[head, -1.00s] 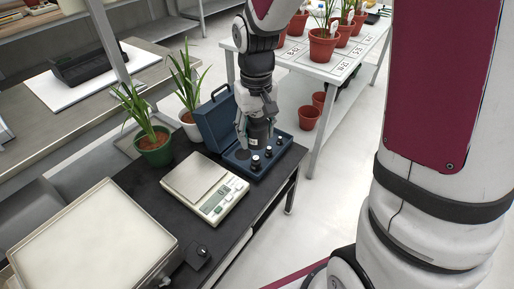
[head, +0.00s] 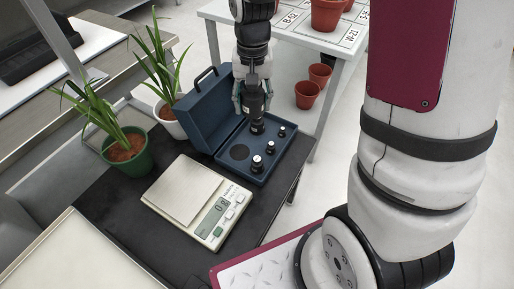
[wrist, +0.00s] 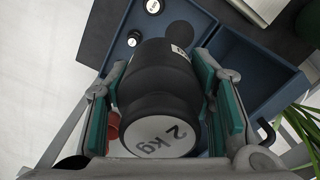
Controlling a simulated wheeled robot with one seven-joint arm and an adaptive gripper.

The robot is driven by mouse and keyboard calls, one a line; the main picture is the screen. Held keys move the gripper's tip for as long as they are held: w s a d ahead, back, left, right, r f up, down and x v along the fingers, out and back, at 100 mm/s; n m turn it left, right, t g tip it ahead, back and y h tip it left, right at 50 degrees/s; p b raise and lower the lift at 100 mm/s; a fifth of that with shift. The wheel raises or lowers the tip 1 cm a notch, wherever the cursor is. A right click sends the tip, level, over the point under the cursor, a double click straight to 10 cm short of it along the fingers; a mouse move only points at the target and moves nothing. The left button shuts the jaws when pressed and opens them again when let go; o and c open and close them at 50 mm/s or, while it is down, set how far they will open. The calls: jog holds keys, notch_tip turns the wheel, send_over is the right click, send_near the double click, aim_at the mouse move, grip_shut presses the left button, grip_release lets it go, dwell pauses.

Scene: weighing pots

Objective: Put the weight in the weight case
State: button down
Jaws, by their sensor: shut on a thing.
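My gripper (head: 254,96) is shut on the black 2 kg weight (head: 257,118), one finger on each side of it. In the wrist view the weight (wrist: 158,95) shows its white "2 kg" face toward the camera and looks tilted in the picture. The blue weight case (head: 222,158) stands open on the black table, lid raised at its left. The held weight is over the back part of the case; I cannot tell whether it touches the case floor. A round dark recess (head: 240,152) in the case is empty. Several smaller black weights (head: 257,164) stand in the case.
A white scale (head: 186,190) stands in front of the case. Potted plants in a green pot (head: 128,158) and a white pot (head: 170,122) stand to the left. A pale tray (head: 50,258) is at the front left. A white table (head: 350,62) with pots is behind.

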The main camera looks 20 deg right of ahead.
aim_at(254, 151)
jog(key=shift+w+d+f+m+b, duration=0.25)
jog(key=shift+f+m+b, duration=1.15)
jog(key=shift+f, duration=2.05)
jog(key=shift+w+f+m+b, duration=0.55)
jog(key=shift+f+b, duration=1.55)
jog(key=shift+f, duration=1.3)
jog(key=shift+w+d+f+m+b, duration=0.2)
jog(key=shift+f+m+b, duration=1.25)
jog(key=shift+f, duration=2)
jog(key=shift+f+n+b, duration=0.1)
jog(key=shift+n+b, duration=0.2)
jog(key=shift+b, duration=0.05)
jog(key=c, duration=0.7)
grip_release()
jog(key=shift+c, duration=0.2)
notch_tip(254, 151, up, 12)
jog(key=p, duration=0.4)
